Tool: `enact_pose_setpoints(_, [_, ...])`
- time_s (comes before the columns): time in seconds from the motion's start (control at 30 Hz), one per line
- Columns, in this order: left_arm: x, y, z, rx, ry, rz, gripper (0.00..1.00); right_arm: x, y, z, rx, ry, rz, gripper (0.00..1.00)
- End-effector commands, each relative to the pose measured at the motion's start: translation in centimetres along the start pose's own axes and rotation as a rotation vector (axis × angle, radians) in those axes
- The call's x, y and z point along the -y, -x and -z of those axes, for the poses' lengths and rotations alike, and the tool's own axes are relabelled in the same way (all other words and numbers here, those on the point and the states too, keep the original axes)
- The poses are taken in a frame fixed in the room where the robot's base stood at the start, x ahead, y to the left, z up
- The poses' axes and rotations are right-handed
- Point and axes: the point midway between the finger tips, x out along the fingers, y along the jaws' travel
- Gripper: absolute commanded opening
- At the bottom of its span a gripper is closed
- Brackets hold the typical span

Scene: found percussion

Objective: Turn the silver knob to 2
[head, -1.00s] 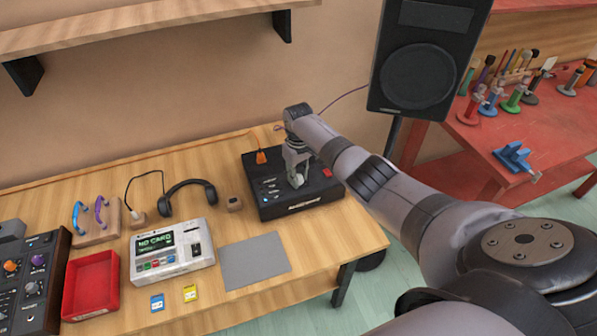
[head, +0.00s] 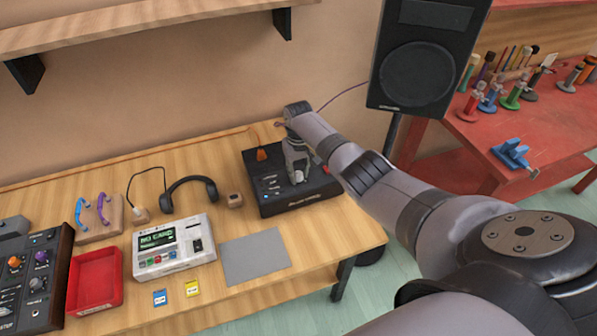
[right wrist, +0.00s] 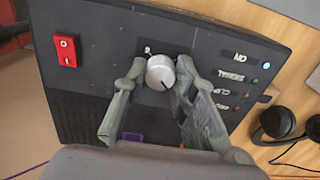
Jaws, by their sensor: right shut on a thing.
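The silver knob (right wrist: 161,72) is on the face of a black box (head: 266,205) at the right end of the wooden table. A dark pointer line shows on the knob in the right wrist view, pointing toward the lower right. The numbers around it are mostly hidden. My right gripper (right wrist: 160,75) reaches down over the box and is shut on the knob, one finger on each side. In the head view the same gripper (head: 296,178) covers most of the box's middle. My left gripper is not in view.
A red switch (right wrist: 67,50) and a row of labelled lights (right wrist: 250,80) share the box's face. An orange lever (head: 261,155) stands at its back. Headphones (head: 190,188), a grey mat (head: 254,257) and a NO CARD device (head: 172,248) lie to the left. A speaker (head: 418,65) stands behind my arm.

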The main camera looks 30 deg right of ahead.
Motion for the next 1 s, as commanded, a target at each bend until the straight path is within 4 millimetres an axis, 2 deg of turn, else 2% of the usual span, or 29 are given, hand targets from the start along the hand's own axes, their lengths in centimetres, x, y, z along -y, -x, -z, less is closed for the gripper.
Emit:
enact_pose_setpoints(0.03, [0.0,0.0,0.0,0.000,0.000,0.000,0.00,0.0,0.1,0.1,-0.004,0.000,0.000,0.00])
enact_pose_setpoints(0.07, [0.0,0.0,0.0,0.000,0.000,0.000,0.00,0.0,0.1,0.1,-0.004,0.001,0.000,0.26])
enact_pose_setpoints(0.37, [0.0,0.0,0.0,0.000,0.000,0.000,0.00,0.0,0.1,0.1,-0.002,0.001,0.000,0.46])
enact_pose_setpoints(0.77, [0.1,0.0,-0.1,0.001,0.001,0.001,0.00,0.0,0.6,0.1,-0.001,0.001,0.001,0.46])
enact_pose_setpoints(0.87, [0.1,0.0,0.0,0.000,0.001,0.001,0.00,0.0,1.6,0.1,-0.004,0.001,0.001,0.46])
enact_pose_setpoints(1.0, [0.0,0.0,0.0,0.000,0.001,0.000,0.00,0.0,4.0,0.2,-0.007,0.002,0.001,0.46])
